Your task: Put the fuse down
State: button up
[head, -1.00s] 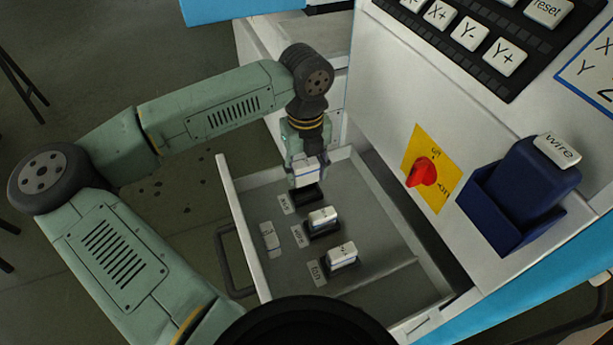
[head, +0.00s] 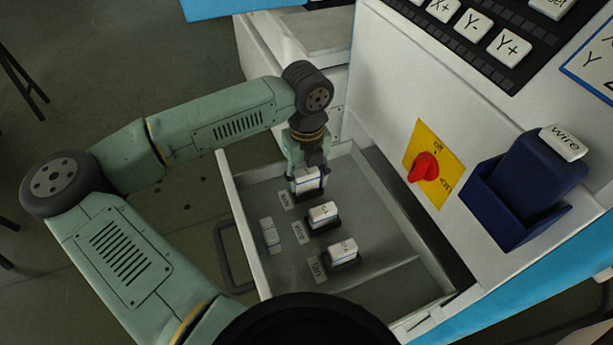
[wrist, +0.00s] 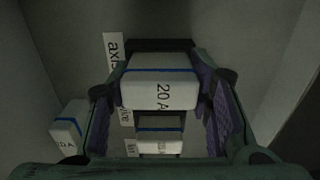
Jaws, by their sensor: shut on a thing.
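My gripper (head: 307,176) points down into the open drawer and is shut on a white fuse (head: 308,184) with a blue band. In the wrist view the fuse (wrist: 160,88) reads "20 A" and sits between both purple finger pads. A black holder (wrist: 160,45) shows just behind it, beside a label (wrist: 113,50) starting "ax". In the head view the fuse is right over or in that far holder; I cannot tell if it is seated. Another white fuse (head: 271,235) lies loose at the drawer's left.
Two more white fuses, a middle one (head: 323,213) and a near one (head: 343,250), stand in black holders in a row. The drawer (head: 245,235) has raised walls close around my gripper. The machine panel with a red switch (head: 424,167) rises to the right.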

aim_at(307, 171)
jog(key=shift+f, duration=0.15)
jog(key=o, duration=1.2)
jog(key=shift+r+p, duration=0.65)
jog(key=shift+p, duration=0.05)
notch_tip(307, 171, up, 12)
jog(key=shift+b, duration=0.85)
